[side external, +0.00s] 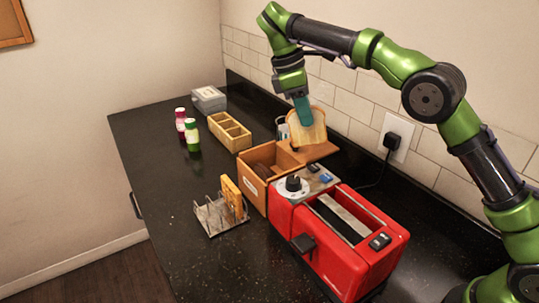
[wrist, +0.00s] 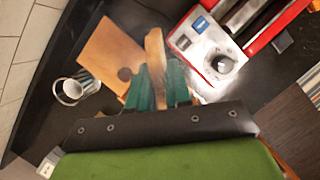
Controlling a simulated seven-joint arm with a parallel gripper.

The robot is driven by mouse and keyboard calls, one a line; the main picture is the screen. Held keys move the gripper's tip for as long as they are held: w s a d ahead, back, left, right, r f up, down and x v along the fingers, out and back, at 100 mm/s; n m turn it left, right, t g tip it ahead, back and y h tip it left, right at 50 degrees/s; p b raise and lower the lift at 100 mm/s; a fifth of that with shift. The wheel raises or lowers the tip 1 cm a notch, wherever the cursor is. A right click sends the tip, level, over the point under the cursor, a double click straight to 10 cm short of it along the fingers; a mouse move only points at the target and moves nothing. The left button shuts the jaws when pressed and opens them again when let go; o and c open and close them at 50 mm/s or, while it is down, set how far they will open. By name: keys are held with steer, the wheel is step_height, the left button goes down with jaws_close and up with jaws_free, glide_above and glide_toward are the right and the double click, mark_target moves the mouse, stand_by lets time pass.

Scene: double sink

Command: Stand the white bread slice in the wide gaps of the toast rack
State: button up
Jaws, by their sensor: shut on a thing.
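A white bread slice (side external: 309,130) with a brown crust is held up by my gripper (side external: 303,112), above the wooden box's lid and behind the toaster. My teal fingers are shut on it. In the wrist view the slice (wrist: 155,58) shows edge-on between the fingers (wrist: 158,88). The metal toast rack (side external: 211,218) stands on the counter at the front left of the toaster, well below and left of my gripper. A golden slice (side external: 232,196) stands upright at the rack's right side. The rack is not identifiable in the wrist view.
A red toaster (side external: 362,262) stands right of the rack. An open wooden box (side external: 256,191) holds dark slices; its wooden lid (side external: 318,151) is beside it. A cup (wrist: 75,88), a divided wooden tray (side external: 229,133), two bottles (side external: 191,136) and a grey box (side external: 208,99) stand farther back. Counter left of the rack is clear.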

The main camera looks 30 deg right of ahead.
steer(key=w+a+f+n+t+y, duration=0.1)
steer(key=w+a+f+n+t, duration=0.15)
steer(key=a+n, duration=0.6)
steer(key=w+a+f+n+t+y, duration=0.15)
steer(key=a+f+n, duration=0.25)
steer(key=a+n, duration=0.4)
steer(key=w+a+f+n+t+y, duration=0.1)
steer(key=a+f+n+t, duration=0.25)
steer(key=a+n, duration=0.45)
step_height(320, 180, down, 7)
steer(key=d+n, duration=0.1)
steer(key=shift+d+f, duration=0.15)
steer(key=shift+d, duration=0.05)
steer(key=shift+h, duration=0.25)
steer(key=o, duration=1.2)
